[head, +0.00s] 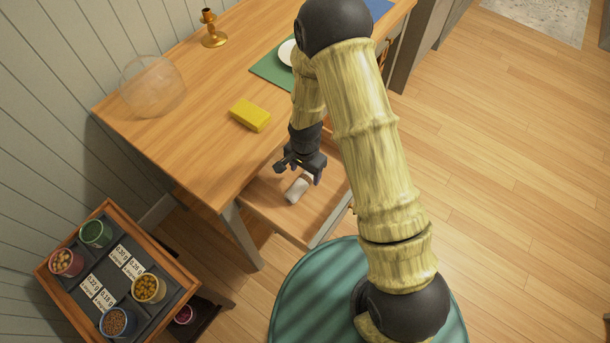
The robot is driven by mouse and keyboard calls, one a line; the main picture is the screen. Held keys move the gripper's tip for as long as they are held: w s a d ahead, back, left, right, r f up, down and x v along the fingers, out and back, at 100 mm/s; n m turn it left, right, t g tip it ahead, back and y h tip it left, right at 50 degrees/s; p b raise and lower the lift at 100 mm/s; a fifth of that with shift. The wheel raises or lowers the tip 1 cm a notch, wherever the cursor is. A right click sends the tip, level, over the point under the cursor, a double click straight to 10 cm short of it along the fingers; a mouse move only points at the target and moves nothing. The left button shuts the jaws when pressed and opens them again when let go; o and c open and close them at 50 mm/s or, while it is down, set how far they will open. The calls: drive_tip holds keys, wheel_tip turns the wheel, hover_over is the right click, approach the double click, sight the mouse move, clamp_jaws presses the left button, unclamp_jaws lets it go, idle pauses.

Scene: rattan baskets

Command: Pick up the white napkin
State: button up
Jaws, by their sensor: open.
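A small white rolled thing, which looks like the white napkin (298,189), lies in an open wooden drawer (265,205) below the table top. My gripper (299,174) is above the drawer, with its jaws open and close over the napkin. One dark finger is to the left and one to the right. The gripper partly covers the napkin's upper end. I cannot tell whether the fingers touch it.
On the wooden table (190,150) are a yellow sponge (250,115), a clear glass bowl (152,88), a brass candlestick (212,30) and a green placemat (268,70) with a white plate (287,52). A tray stand (60,270) with several jars is at lower left. Floor at right is clear.

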sight(305, 177)
drive_tip(key=f, duration=0.4)
drive_tip(key=shift+w+p, duration=0.25)
drive_tip(key=shift+p, duration=0.05)
drive_tip(key=shift+d, duration=0.1)
drive_tip(key=shift+c, duration=0.4)
drive_tip(key=c, duration=1)
